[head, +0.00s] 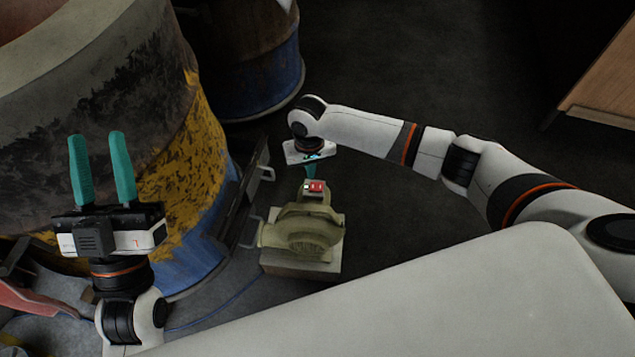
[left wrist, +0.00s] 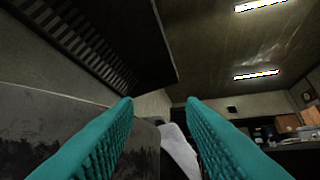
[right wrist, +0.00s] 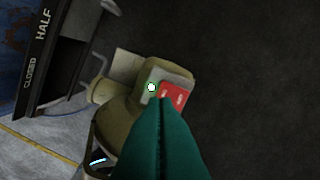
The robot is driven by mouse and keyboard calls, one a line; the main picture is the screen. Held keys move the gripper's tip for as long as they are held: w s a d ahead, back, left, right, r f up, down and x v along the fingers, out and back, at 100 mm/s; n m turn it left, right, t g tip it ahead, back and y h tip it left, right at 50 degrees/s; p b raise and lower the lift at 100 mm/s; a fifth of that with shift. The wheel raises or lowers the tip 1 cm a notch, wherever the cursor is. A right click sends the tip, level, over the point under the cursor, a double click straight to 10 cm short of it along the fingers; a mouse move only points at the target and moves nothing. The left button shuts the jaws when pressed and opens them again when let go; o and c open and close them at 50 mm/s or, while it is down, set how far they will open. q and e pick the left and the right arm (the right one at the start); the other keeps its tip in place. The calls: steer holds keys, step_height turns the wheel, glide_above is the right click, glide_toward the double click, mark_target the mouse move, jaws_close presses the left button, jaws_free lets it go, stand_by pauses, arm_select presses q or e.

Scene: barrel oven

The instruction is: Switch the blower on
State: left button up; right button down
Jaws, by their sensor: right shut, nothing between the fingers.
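The blower (head: 300,235) is an olive-green snail-shaped housing on a pale block, right of the oven barrel in the head view. On its top sits a small box with a red switch (head: 317,187) and a pale round lamp or button beside it. In the right wrist view the red switch (right wrist: 175,94) shows next to a white dot with a green rim (right wrist: 151,87). My right gripper (head: 311,174) is shut and empty, pointing down just above the switch; its tips overlap the switch's edge, and I cannot tell whether they touch. My left gripper (head: 94,135) is open, empty and raised, fingers up.
The big yellow, blue and grey oven barrel (head: 200,130) stands at left. A dark slide plate (right wrist: 38,60) marked HALF and CLOSED lies between it and the blower. Another barrel (head: 250,60) stands behind. The dark floor to the right is clear.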

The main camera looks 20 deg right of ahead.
steer(key=shift+r+p, duration=0.35)
steer(key=shift+p, duration=0.05)
steer(key=shift+r+p, duration=0.3)
steer(key=shift+p, duration=0.1)
steer(key=shift+r+p, duration=0.3)
steer(key=shift+p, duration=0.05)
arm_select(q)
steer(key=w+f+g+y, duration=0.2)
steer(key=w+f+g, duration=0.2)
steer(key=f+g, duration=0.3)
steer(key=shift+a+f+g+y+p, duration=0.3)
steer(key=shift+f+g+y, duration=0.1)
steer(key=shift+f, duration=1.1)
arm_select(e)
steer(key=shift+r, duration=0.2)
